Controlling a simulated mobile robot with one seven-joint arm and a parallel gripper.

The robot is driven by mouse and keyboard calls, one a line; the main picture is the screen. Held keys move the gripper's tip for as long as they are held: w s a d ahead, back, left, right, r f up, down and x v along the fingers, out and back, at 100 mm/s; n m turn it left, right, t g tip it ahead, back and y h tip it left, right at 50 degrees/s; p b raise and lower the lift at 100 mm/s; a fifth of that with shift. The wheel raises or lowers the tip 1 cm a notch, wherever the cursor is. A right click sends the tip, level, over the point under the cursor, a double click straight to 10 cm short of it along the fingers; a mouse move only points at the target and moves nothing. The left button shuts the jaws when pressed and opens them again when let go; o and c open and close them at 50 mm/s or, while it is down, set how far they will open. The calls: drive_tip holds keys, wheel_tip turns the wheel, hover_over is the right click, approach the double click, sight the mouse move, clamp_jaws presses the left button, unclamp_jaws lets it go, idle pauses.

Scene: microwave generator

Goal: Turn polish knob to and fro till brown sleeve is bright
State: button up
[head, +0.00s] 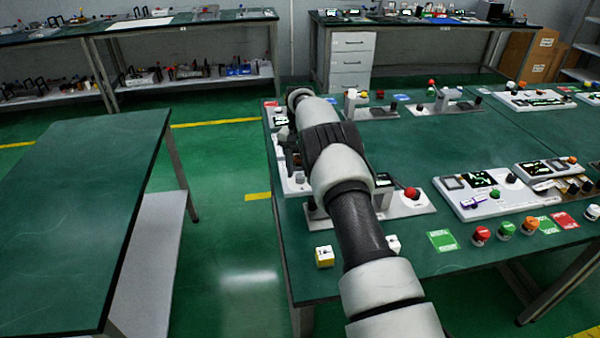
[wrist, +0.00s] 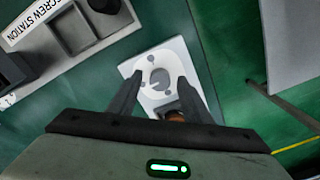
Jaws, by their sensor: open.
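In the wrist view a pale plate (wrist: 136,68) lies beneath my gripper (wrist: 160,76). It carries a round grey knob-like part (wrist: 158,80) with smaller grey discs around it. This part shows between my two spread fingers, and I cannot tell whether they touch it. A small brown piece (wrist: 176,116), perhaps the brown sleeve, shows near the right finger's base, partly hidden by my gripper's body. Its brightness is hard to judge. In the head view my arm covers much of the left end of the bench, and the fingertips cannot be made out.
A grey fixture marked "SCREW STATION" (wrist: 42,20) stands at upper left in the wrist view. Another bench (head: 80,210) stands left across an aisle.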

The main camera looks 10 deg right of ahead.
sight(300, 176)
wheel_tip(300, 176, up, 17)
drive_tip(key=p, duration=0.4)
drive_tip(key=shift+r, duration=0.15)
